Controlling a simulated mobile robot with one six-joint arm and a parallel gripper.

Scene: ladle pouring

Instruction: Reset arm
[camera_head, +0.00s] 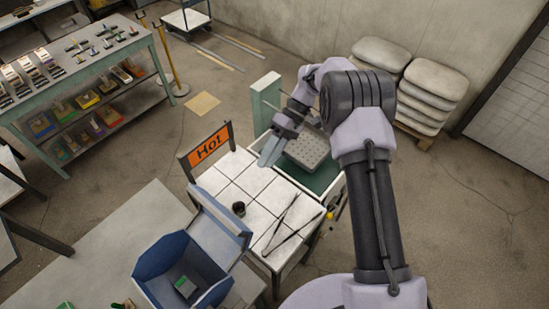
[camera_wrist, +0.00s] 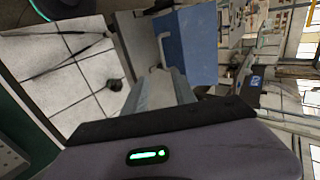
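My gripper (camera_head: 270,152) hangs over the far right part of the white tiled table (camera_head: 222,182), near the green-walled bin. Its grey fingers lie together with nothing seen between them, and they also show in the wrist view (camera_wrist: 163,92). Two long thin dark tools (camera_head: 284,222) lie on the tiles, apart from my gripper. A small dark cup (camera_head: 239,208) stands on the tiles near the blue box and also shows in the wrist view (camera_wrist: 115,85).
An orange "Hot!" sign (camera_head: 210,146) stands at the table's far left edge. A grey block with holes (camera_head: 307,151) sits in the green bin (camera_head: 265,95) beside my arm. An open blue box (camera_head: 160,262) is front left. Stacked sacks (camera_head: 428,95) stand behind. Floor left of the sign is clear.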

